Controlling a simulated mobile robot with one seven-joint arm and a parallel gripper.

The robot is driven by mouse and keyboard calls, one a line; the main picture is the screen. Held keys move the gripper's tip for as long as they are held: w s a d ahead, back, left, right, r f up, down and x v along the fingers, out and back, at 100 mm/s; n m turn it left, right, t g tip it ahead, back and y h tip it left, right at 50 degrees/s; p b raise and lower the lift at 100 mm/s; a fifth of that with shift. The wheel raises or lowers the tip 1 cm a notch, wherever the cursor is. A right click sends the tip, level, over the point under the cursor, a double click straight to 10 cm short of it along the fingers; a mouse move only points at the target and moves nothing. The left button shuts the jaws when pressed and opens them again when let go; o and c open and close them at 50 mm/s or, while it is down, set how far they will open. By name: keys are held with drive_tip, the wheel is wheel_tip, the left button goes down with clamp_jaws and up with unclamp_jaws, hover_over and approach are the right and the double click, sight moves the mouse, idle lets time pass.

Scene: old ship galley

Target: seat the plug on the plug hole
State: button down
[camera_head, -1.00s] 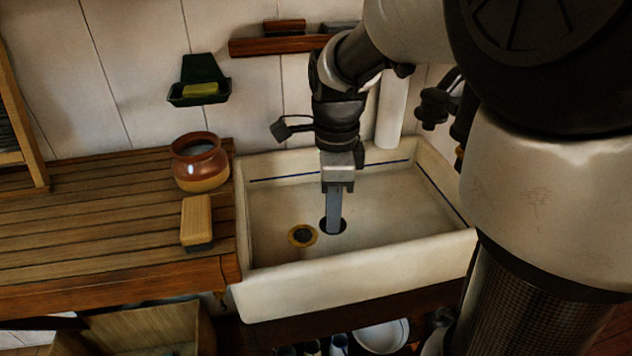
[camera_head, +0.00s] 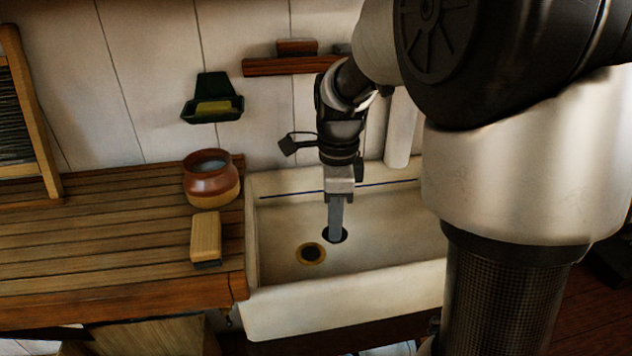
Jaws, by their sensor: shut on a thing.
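The plug hole (camera_head: 311,254) is a brass ring with a dark centre in the floor of the white sink (camera_head: 285,292). My gripper (camera_head: 336,228) points straight down into the sink and is shut on the plug (camera_head: 345,237), a dark round disc. The plug lies to the right of the hole and a little farther back, apart from it in the picture. My fingers cover the middle of the plug. I cannot tell how high it is above the sink floor.
A slatted wooden counter (camera_head: 100,245) adjoins the sink on the left, with a brown pot (camera_head: 212,185) and a brush or block (camera_head: 206,236) near its edge. A green soap holder (camera_head: 212,108) and a wooden shelf (camera_head: 290,67) are on the wall. The sink's walls surround my gripper.

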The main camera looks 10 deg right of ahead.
drive_tip(key=w+a+f+p, duration=0.2)
drive_tip(key=w+f, duration=1.1)
drive_tip(key=w, duration=0.2)
drive_tip(key=shift+a+f+b, duration=0.2)
drive_tip(key=shift+f+b, duration=2.75)
drive_tip(key=shift+f, duration=1.6)
drive_tip(key=shift+f+b, duration=0.65)
drive_tip(key=shift+f, duration=0.25)
drive_tip(key=c, duration=1.5)
unclamp_jaws()
drive_tip(key=shift+o, duration=0.2)
